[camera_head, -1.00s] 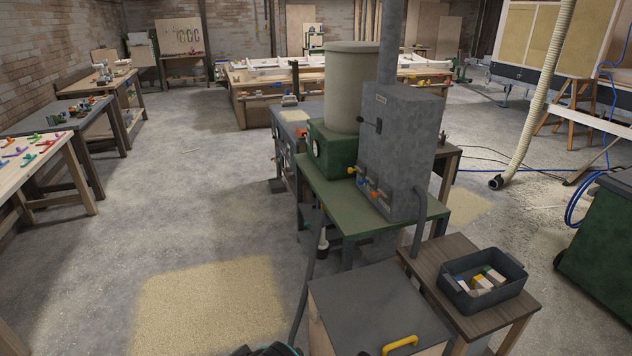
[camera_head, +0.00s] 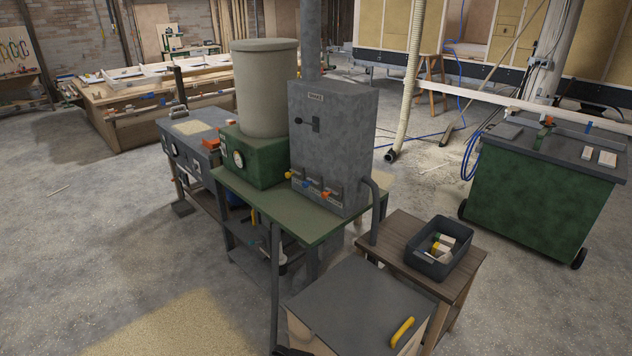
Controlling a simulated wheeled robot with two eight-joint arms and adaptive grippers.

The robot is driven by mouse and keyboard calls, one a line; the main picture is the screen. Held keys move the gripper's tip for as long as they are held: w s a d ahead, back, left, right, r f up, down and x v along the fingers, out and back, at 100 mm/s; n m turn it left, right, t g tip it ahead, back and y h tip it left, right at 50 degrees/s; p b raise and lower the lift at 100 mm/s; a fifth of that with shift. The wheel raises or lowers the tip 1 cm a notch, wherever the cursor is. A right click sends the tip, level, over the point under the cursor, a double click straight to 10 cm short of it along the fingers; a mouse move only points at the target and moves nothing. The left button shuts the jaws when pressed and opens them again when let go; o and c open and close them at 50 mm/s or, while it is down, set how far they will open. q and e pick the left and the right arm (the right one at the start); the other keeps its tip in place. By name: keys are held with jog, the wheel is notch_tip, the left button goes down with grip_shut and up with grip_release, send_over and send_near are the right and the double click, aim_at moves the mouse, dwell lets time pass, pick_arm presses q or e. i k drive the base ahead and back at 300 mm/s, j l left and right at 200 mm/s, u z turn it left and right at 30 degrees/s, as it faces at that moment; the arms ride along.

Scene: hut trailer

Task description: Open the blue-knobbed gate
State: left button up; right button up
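A grey metal cabinet (camera_head: 330,140) stands on a green-topped table (camera_head: 262,212) in the middle of the head view. Low on its front is a row of three small gates with coloured knobs. The blue knob (camera_head: 306,184) is the middle one, between a yellow knob (camera_head: 289,175) on the left and an orange knob (camera_head: 326,195) on the right. The gates are too small to tell how far each is open or shut. Neither of my grippers can be made out in the view, and nothing touches the knobs.
A grey-topped box with a yellow handle (camera_head: 402,331) stands in front of the table. To its right, a small wooden table (camera_head: 392,248) holds a dark bin (camera_head: 439,264) of blocks.

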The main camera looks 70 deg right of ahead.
aim_at(305, 184)
jog(key=i+z, duration=0.25)
jog(key=z, duration=0.25)
jog(key=i+z, duration=0.25)
jog(key=z, duration=0.2)
jog(key=i+z, duration=0.2)
jog(key=z, duration=0.3)
jog(key=i+j+z, duration=0.2)
jog(key=z, duration=0.3)
jog(key=i+z, duration=0.2)
jog(key=z, duration=0.3)
jog(key=i+z, duration=0.2)
jog(key=z, duration=0.3)
jog(key=i+j+z, duration=0.1)
jog(key=z, duration=0.4)
jog(key=i+j+z, duration=0.2)
jog(key=z, duration=0.3)
